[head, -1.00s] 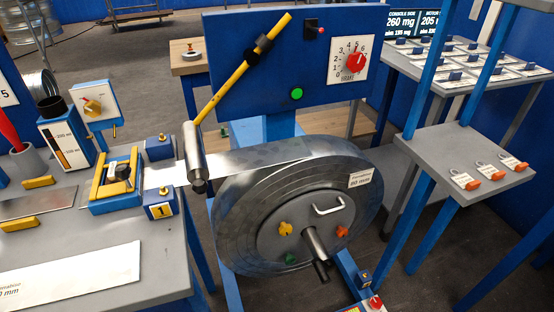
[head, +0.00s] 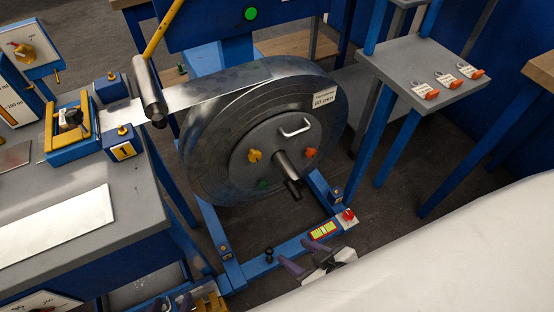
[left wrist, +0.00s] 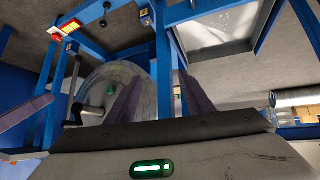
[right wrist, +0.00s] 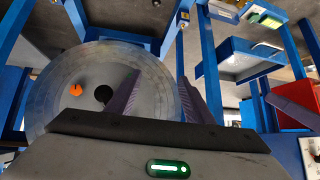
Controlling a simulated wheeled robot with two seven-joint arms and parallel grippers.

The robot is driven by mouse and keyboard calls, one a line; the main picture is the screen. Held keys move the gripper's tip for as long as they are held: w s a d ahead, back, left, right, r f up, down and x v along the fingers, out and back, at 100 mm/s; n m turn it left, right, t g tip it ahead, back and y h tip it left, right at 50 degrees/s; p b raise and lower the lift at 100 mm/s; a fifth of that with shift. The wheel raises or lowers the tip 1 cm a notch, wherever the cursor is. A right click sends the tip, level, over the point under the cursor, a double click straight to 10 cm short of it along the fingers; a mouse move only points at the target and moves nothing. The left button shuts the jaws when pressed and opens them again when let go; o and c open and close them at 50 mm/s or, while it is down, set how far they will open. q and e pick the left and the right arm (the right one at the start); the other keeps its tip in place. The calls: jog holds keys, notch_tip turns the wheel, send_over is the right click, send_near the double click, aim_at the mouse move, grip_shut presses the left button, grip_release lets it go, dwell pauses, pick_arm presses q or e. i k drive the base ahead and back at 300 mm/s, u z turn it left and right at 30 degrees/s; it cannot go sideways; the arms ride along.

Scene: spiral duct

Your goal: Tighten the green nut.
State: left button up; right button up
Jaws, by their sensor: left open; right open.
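The green nut (head: 264,183) sits low on the grey hub face (head: 270,155) of the large steel coil (head: 222,120). It also shows small in the left wrist view (left wrist: 111,89). A yellow nut (head: 254,156) and an orange nut (head: 311,154) sit higher on the same face. My right gripper (head: 305,266) is open and empty, below and in front of the coil.
A shaft with a dark crank handle (head: 292,190) sticks out from the hub, close to the green nut. A blue floor frame (head: 285,248) carries a red button (head: 347,215). The grey workbench (head: 125,215) stands left; a shelf with tags (head: 425,75) stands right.

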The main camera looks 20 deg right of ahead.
aim_at(263, 185)
jog(key=z, duration=1.9)
jog(key=k, duration=0.65)
jog(key=u, duration=1.3)
jog(key=i, duration=0.5)
